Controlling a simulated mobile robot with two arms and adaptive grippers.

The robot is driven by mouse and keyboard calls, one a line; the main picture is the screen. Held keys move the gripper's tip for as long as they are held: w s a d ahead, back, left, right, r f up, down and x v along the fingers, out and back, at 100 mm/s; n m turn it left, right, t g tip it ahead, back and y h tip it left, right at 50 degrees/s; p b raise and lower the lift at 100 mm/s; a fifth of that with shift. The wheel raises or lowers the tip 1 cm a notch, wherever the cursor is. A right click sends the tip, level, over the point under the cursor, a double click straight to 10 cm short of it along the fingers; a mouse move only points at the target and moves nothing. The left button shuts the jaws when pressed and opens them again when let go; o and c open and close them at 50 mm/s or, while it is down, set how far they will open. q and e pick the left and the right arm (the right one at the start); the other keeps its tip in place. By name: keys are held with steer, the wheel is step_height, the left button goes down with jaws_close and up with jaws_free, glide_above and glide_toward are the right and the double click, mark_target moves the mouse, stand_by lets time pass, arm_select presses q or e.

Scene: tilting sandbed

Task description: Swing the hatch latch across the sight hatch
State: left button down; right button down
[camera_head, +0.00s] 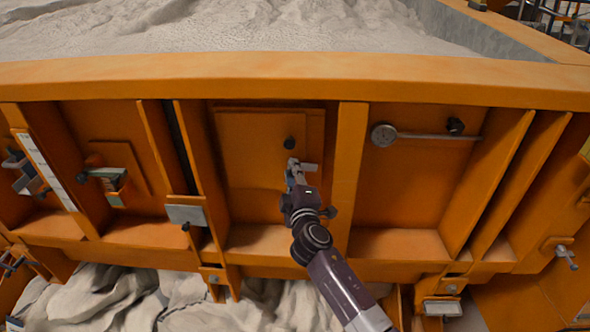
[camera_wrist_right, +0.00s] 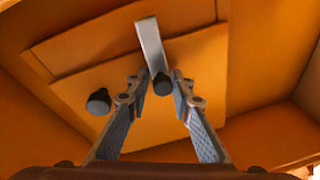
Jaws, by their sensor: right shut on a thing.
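The sight hatch (camera_head: 240,150) is an orange panel in a bay of the orange side wall, with a black knob (camera_head: 289,143) on it. The hatch also shows in the right wrist view (camera_wrist_right: 205,70), with that knob (camera_wrist_right: 98,102) outside the fingers. The hatch latch (camera_head: 309,167) is a short grey metal bar; its far end (camera_wrist_right: 150,42) reaches past the hatch's edge in the right wrist view. My right gripper (camera_head: 293,164) is shut on the latch at its black knob (camera_wrist_right: 162,86), between the fingertips. My left gripper is out of view.
Upright orange ribs (camera_head: 345,165) flank the bay. To the right is a round gauge-like disc with a rod (camera_head: 384,135). To the left are a small bracket with a block (camera_head: 115,183) and a grey plate (camera_head: 186,214). Pale sand (camera_head: 220,30) fills the bed above the rim.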

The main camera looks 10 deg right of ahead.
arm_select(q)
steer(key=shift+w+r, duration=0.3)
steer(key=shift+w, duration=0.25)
arm_select(e)
steer(key=shift+f+n, duration=0.4)
steer(key=shift+f, duration=0.45)
steer(key=c, duration=1.8)
jaws_free()
steer(key=shift+c, duration=0.2)
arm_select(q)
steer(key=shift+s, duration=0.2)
arm_select(e)
steer(key=shift+r, duration=0.15)
steer(key=shift+r, duration=0.1)
steer(key=shift+d, duration=0.1)
steer(key=s+f, duration=0.1)
steer(key=s, duration=1.1)
steer(key=shift+a, duration=0.35)
steer(key=shift+w+f, duration=0.1)
